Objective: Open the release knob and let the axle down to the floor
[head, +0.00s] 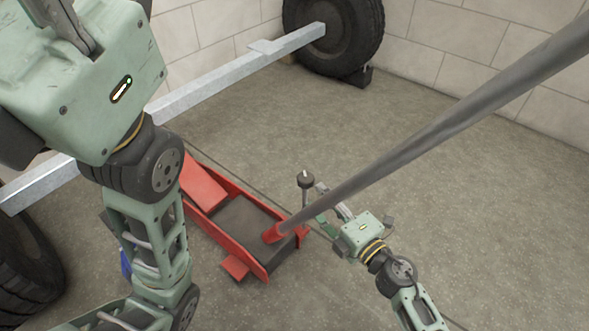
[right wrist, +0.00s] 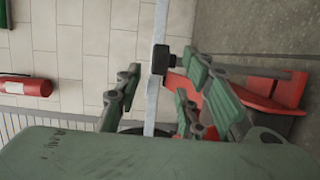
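The release knob (head: 306,179) is a dark round cap on a thin upright post at the handle end of the red floor jack (head: 225,262). The axle (head: 210,90) is a pale grey beam running above the floor between two wheels; where it meets the jack is hidden behind my left arm. My right gripper (head: 322,206) is open beside the knob. In the right wrist view its fingers (right wrist: 163,75) are spread, and the knob (right wrist: 163,59) shows near the right-hand fingertip; contact cannot be told. My left gripper (head: 72,22) is cut off by the top edge.
The jack's long dark handle (head: 430,135) slopes up to the right, above my right gripper. One wheel (head: 335,35) stands at the back wall, another (head: 25,260) at the left. A fire extinguisher (right wrist: 25,86) shows in the right wrist view. The floor at right is clear.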

